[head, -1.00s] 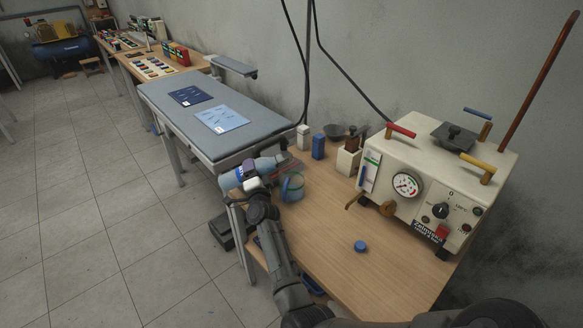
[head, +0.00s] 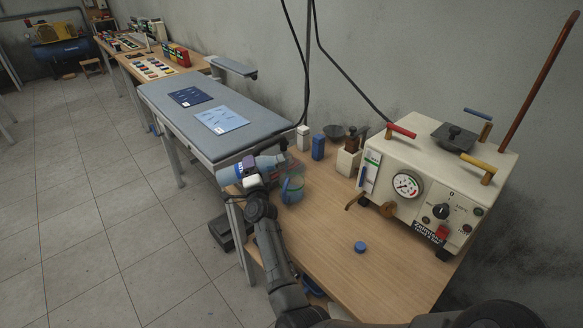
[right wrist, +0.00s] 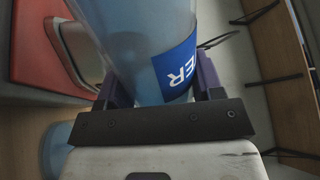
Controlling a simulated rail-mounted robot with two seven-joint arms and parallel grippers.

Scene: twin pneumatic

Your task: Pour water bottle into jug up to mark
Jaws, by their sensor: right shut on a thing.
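My right gripper (head: 262,172) is shut on a water bottle (head: 226,176), held tilted above the near left edge of the wooden bench. In the right wrist view the bottle (right wrist: 140,45) is translucent blue with a dark blue label, between the fingers (right wrist: 160,95). The bluish, see-through jug (head: 292,188) stands on the bench just right of the gripper. The bottle's mouth end is hidden behind the gripper, so I cannot tell whether water flows. The jug's mark and water level are too small to read. My left gripper is not in view.
A cream machine (head: 425,185) with a gauge stands at the bench's right. A blue cap (head: 361,247) lies on the bare bench top (head: 330,225). A grey padded table (head: 215,110) adjoins on the left.

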